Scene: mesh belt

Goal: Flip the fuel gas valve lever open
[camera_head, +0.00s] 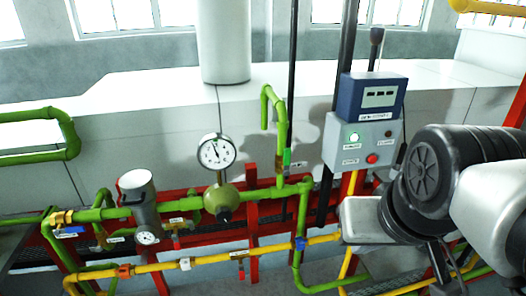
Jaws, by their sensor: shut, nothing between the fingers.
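A yellow pipe (210,259) runs low across the front of the pipe rack. A small valve with a red lever (241,270) hangs below it, with a white label (239,254) too small to read. I cannot tell for certain that this is the fuel gas valve. Another valve with a blue lever (68,232) sits at the left on a brass body. My arm fills the right side. My gripper (438,270) shows as dark fingers pointing down at the lower right. It is shut and empty, well right of both levers, partly hidden by my arm.
Green pipes (262,195) carry a pressure gauge (216,152), a grey cylinder (138,190) and a round regulator (222,202). A control box (363,140) with a green light and red button stands beside my arm.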

